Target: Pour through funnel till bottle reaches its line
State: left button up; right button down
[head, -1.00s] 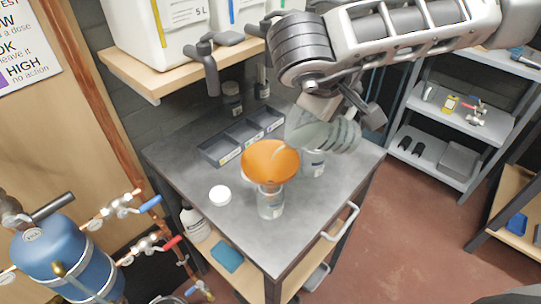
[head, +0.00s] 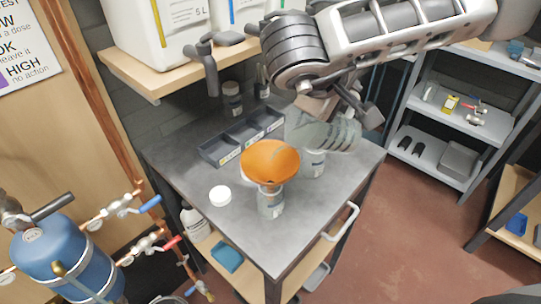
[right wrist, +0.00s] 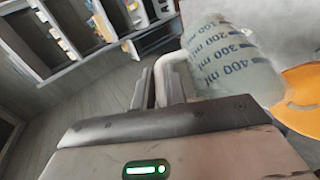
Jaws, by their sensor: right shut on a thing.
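The orange funnel (head: 270,161) sits in the mouth of a clear bottle (head: 270,204) on the grey bench top. The bottle's line and liquid level are too small to read. My right gripper (right wrist: 160,85) is shut on the white handle of a clear measuring jug (right wrist: 232,58) with dark ml markings. In the head view the jug (head: 318,133) is tilted, with its lip close to the funnel's right rim. The funnel's edge (right wrist: 302,100) shows beside the jug in the right wrist view. My left gripper is not in view.
A white cap (head: 220,195) lies left of the bottle. Another labelled bottle (head: 315,164) stands behind it. A dark compartment tray (head: 241,137) is at the back. A shelf (head: 150,85) with large white containers overhangs the bench. The bench's front is clear.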

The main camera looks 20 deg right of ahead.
jog(key=shift+a+r+h, duration=0.75)
jog(key=shift+h, duration=0.05)
dwell(3.9)
jog(key=shift+d+f+y, duration=1.1)
jog(key=shift+f, duration=0.05)
jog(key=shift+d, duration=0.15)
jog(key=shift+a, duration=0.2)
